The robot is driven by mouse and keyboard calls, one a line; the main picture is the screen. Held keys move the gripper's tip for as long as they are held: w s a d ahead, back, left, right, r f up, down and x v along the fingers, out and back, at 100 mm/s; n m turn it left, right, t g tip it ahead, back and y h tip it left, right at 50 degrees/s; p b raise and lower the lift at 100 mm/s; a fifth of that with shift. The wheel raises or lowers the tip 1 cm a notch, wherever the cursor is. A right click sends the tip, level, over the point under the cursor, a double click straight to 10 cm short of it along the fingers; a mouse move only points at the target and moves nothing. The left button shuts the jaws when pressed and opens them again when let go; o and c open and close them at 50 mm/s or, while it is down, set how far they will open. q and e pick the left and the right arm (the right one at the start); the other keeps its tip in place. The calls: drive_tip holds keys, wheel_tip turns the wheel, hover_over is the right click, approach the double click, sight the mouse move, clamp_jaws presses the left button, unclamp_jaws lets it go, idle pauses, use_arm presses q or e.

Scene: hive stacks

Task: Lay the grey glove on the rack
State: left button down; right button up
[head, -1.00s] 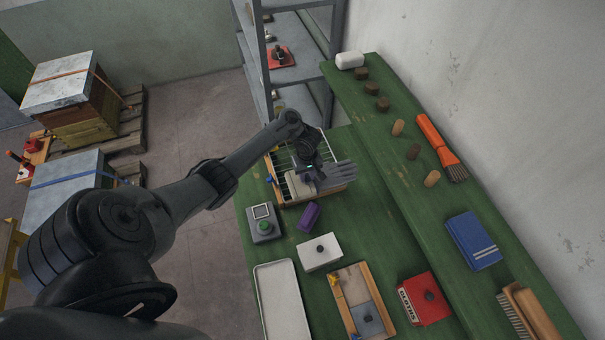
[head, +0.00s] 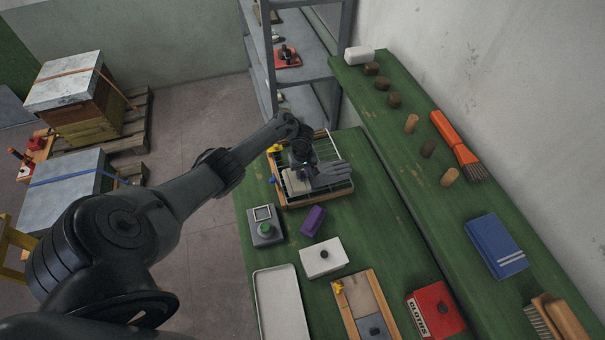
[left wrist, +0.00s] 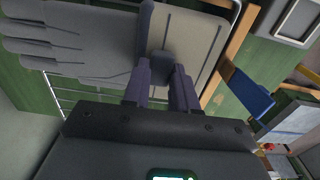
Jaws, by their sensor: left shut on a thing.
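The grey glove (head: 328,174) has dark grey fingers and a pale beige cuff. My left gripper (head: 304,171) is shut on it near the cuff. The glove lies flat over the rack (head: 321,200), a wooden frame with thin metal wires, its fingers pointing right in the head view. In the left wrist view, the glove (left wrist: 95,45) spreads to the left from my left gripper (left wrist: 163,80), with rack wires (left wrist: 52,95) below it. I cannot tell whether the glove touches the wires. My right gripper is not in view.
A blue clip (left wrist: 248,92) sits on the rack's edge. A grey device with a green button (head: 265,229), a purple block (head: 313,220) and a white box (head: 324,257) stand in front of the rack. A white tray (head: 281,300) lies nearer. Green bench (head: 375,215) is bare right of the rack.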

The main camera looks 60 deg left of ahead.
use_arm(q)
drive_tip(key=shift+f, duration=0.1)
drive_tip(key=c, duration=1.4)
unclamp_jaws()
drive_tip(key=shift+f, duration=0.1)
drive_tip(key=o, duration=0.5)
